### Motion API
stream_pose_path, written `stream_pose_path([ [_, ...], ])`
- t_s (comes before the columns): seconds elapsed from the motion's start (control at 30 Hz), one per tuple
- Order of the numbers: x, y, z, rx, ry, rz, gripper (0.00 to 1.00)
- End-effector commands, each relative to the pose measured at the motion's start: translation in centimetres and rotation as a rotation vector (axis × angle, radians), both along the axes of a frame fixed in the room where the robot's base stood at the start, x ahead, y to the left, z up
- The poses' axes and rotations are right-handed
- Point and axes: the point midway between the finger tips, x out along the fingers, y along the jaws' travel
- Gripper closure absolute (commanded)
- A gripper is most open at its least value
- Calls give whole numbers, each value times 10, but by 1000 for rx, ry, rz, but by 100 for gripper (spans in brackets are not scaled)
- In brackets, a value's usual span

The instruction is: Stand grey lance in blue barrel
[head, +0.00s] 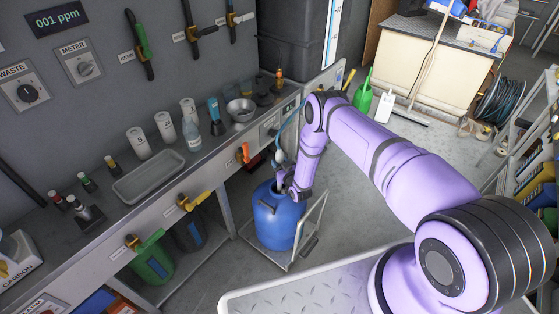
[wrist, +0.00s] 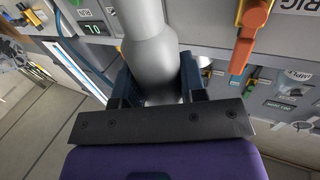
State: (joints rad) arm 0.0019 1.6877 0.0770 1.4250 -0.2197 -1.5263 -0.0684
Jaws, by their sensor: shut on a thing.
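The blue barrel (head: 277,225) stands upright on a low metal trolley beside the bench. My gripper (head: 283,182) is at the top of the barrel in the head view, with my purple arm coming in from the right. In the wrist view my gripper (wrist: 157,84) is shut on the grey lance (wrist: 150,55), its dark blue fingers on either side of the thick grey body. In the head view a small grey part of the lance (head: 280,155) shows above my gripper. The lance's lower end is hidden, so I cannot tell whether it is inside the barrel.
The bench (head: 165,185) runs along the left, with an orange lever (head: 245,152) on its front near the barrel; this lever also shows in the wrist view (wrist: 247,42). Open floor (head: 345,195) lies right of the barrel.

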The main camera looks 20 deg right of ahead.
Motion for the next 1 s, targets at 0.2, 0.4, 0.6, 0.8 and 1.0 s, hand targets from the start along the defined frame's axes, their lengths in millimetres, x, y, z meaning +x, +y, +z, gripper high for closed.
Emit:
stream_pose_path([
  [0.2,0,0,-15,0,-2,0,100],
  [0.4,0,0,-29,0,-1,0,100],
  [0.6,0,0,-42,0,0,0,100],
  [0.8,0,0,-55,0,-1,0,100],
  [1.0,0,0,-64,0,-2,0,100],
])
